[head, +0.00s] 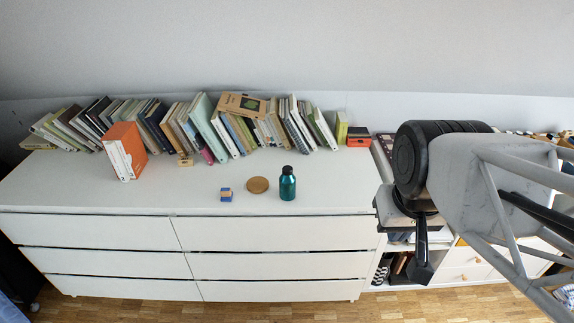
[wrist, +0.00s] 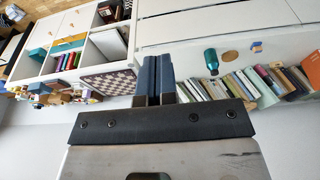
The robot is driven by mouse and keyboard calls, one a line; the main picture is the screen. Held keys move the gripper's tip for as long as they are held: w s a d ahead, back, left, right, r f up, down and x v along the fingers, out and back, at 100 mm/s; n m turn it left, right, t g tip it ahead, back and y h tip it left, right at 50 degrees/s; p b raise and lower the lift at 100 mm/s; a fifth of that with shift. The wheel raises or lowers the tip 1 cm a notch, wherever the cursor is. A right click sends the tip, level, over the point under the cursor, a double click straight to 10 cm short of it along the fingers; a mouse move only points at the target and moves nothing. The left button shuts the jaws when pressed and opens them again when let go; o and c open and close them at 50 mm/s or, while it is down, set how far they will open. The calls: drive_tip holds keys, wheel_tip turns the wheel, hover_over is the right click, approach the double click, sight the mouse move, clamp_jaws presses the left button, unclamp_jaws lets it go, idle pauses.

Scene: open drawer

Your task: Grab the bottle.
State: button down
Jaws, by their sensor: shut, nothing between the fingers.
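A teal bottle (head: 288,187) with a black cap stands upright on the white dresser top (head: 330,195), near its front edge. In the wrist view, which is upside down, the bottle (wrist: 210,57) shows to the right of the fingers, apart from them. My gripper (head: 421,272) is to the right of the bottle, pointing down past the dresser's right end in the head view. Its two fingers are together and empty in the wrist view (wrist: 154,68).
A round cork disc (head: 258,185) and a small blue and tan block (head: 226,195) lie left of the bottle. A long row of leaning books (head: 190,125) lines the wall. An orange book (head: 124,150) stands farther left. A shelf with a checkered board (wrist: 108,82) adjoins the dresser.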

drive_tip(key=c, duration=1.8)
unclamp_jaws()
drive_tip(key=o, duration=1.6)
